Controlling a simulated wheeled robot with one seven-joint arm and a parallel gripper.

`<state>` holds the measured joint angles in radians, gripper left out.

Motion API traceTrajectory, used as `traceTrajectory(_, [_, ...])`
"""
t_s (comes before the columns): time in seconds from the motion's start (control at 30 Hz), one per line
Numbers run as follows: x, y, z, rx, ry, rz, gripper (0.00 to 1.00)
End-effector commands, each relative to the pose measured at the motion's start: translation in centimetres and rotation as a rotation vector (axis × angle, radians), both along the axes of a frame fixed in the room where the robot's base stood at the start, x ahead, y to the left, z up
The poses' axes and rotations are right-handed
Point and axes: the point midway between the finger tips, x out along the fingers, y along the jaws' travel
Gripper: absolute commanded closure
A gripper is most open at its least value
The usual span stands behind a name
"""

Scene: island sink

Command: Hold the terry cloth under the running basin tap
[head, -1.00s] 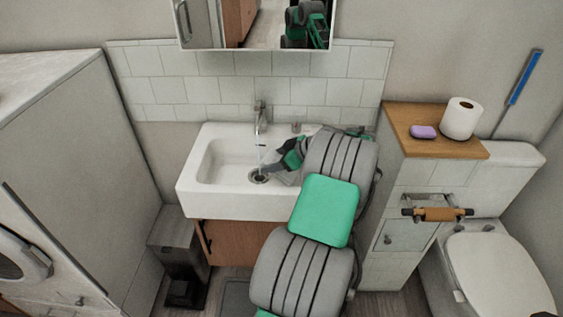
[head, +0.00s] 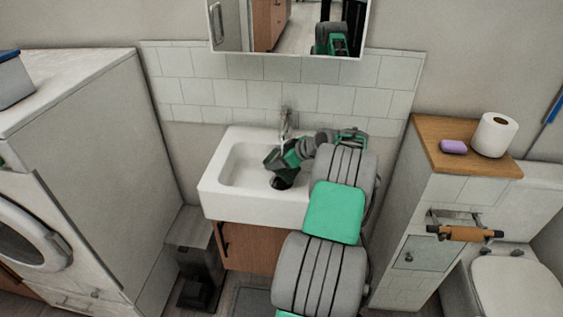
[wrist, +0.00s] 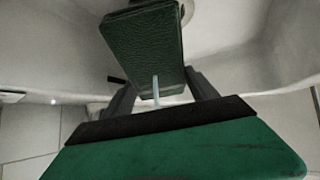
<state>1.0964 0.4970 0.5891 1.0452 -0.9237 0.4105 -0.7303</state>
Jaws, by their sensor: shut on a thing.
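The terry cloth (wrist: 145,45) shows in the wrist view as a dark green, textured, block-like piece. My gripper (wrist: 160,92) is shut on it. In the head view my gripper (head: 282,172) is inside the white basin (head: 212,193), low over the drain area; the cloth cannot be clearly made out there. The tap (head: 287,118) stands at the basin's back edge, just behind my gripper. A thin pale water stream (wrist: 156,92) crosses the cloth's lower part in the wrist view. I cannot tell whether it touches the cloth.
A washing machine (head: 25,240) and tall panel stand left. A pedal bin (head: 198,262) is beside the basin cabinet (head: 250,245). On the right, a wooden ledge (head: 436,145) holds purple soap (head: 454,147) and a paper roll (head: 494,134). A mirror (head: 290,28) hangs above.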

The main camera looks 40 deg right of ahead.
Motion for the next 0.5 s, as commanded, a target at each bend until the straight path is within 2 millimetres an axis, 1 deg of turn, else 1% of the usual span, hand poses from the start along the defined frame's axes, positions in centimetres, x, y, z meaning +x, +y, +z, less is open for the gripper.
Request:
traceTrajectory(0.37, [0.0, 0.0, 0.06, 0.0, 0.0, 0.0, 0.79])
traceTrajectory(0.5, [-0.53, 0.37, 0.05, -0.001, 0.0, -0.001, 0.79])
